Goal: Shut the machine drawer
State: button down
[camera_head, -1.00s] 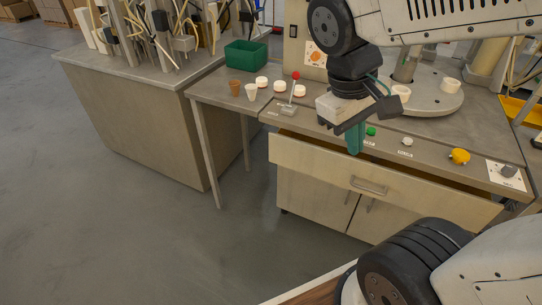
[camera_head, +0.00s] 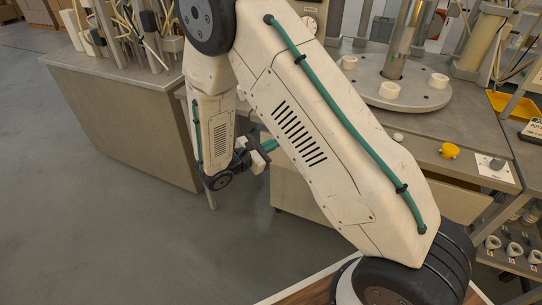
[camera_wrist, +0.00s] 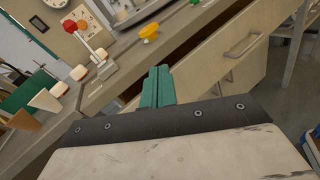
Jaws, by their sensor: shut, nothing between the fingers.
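The machine drawer (camera_head: 455,202) has a pale beige front and sits under the worktop; my arm hides most of it in the head view. In the wrist view the drawer front (camera_wrist: 215,65) carries a metal handle (camera_wrist: 243,45), and a dark gap behind its top edge shows it standing open. My gripper (camera_head: 270,146) has teal fingers and is low, near the drawer's left end. In the wrist view the fingers (camera_wrist: 157,82) are together and empty, pointing toward the drawer and worktop edge. I cannot tell whether they touch the drawer.
A red-knobbed lever (camera_wrist: 85,38) stands near the worktop edge. A grey bench (camera_head: 120,115) is at left. The floor (camera_head: 100,240) in front is clear.

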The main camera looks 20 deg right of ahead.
jog(key=w+a+f+n+t+y, duration=0.1)
jog(key=a+f+n+t, duration=0.25)
jog(key=f, duration=0.45)
jog(key=w+a+f+n+t+y, duration=0.1)
jog(key=a+f+n+t+y, duration=0.15)
jog(key=f+n+t, duration=0.4)
jog(key=m+g, duration=0.2)
jog(key=g, duration=0.1)
send_near(271, 155)
jog(key=shift+h, duration=0.45)
jog(key=w+d, duration=0.1)
jog(key=d, duration=0.1)
jog(key=w+d+r, duration=0.1)
jog(key=d, duration=0.1)
jog(key=w+d+r, duration=0.1)
jog(key=d, duration=0.1)
jog(key=shift+w+r, duration=0.15)
jog(key=shift+w, duration=0.05)
jog(key=shift+w+t, duration=0.1)
jog(key=shift+t, duration=0.2)
